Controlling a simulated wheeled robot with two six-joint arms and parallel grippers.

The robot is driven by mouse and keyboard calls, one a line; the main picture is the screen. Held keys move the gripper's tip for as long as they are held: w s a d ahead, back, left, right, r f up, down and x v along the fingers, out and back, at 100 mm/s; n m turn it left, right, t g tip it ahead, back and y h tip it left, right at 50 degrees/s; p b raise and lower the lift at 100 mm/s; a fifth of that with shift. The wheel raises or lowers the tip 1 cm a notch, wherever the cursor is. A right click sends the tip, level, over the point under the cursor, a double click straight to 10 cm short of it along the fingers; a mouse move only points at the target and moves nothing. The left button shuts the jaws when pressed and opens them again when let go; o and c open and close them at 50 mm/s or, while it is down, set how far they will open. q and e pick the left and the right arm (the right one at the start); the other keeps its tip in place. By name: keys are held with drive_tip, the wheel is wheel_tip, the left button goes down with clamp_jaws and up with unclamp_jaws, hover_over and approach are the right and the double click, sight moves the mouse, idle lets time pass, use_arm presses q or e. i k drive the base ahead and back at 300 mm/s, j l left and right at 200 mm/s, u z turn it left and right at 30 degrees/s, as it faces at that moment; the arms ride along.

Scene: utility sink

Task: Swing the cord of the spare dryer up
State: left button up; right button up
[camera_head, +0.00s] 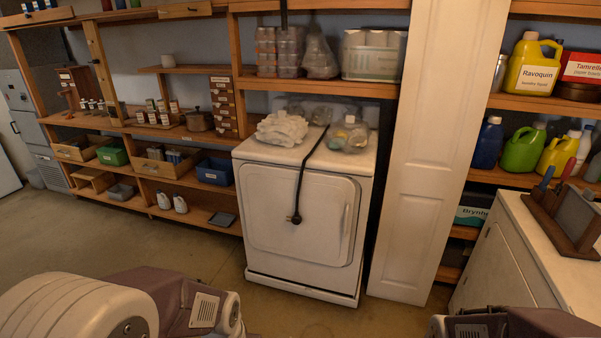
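The white dryer (300,215) stands against the shelving in the middle of the view. Its black cord (301,180) lies across the top and hangs down over the front door. The plug (296,219) at the cord's end hangs at about mid-height of the door. Parts of my arms show at the bottom left and bottom right edges, well short of the dryer. Neither gripper shows in the view. Nothing is seen touching the cord.
A white cabinet (515,255) is at the right. The floor (200,245) before the dryer is clear.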

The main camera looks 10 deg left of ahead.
sight(295, 219)
drive_tip(key=i+j+u, duration=0.1)
drive_tip(key=i+u, duration=0.35)
drive_tip(key=i+l+u, duration=0.1)
drive_tip(key=i+u, duration=0.4)
drive_tip(key=i, duration=0.15)
drive_tip(key=i+l+u, duration=0.3)
drive_tip(key=i+u, duration=0.15)
drive_tip(key=i+j+u, duration=0.2)
drive_tip(key=u, duration=0.25)
drive_tip(key=i+u, duration=0.65)
drive_tip(key=u, duration=0.25)
drive_tip(key=i+u, duration=0.3)
drive_tip(key=u, duration=0.15)
drive_tip(key=i+z, duration=0.1)
drive_tip(key=z, duration=3.45)
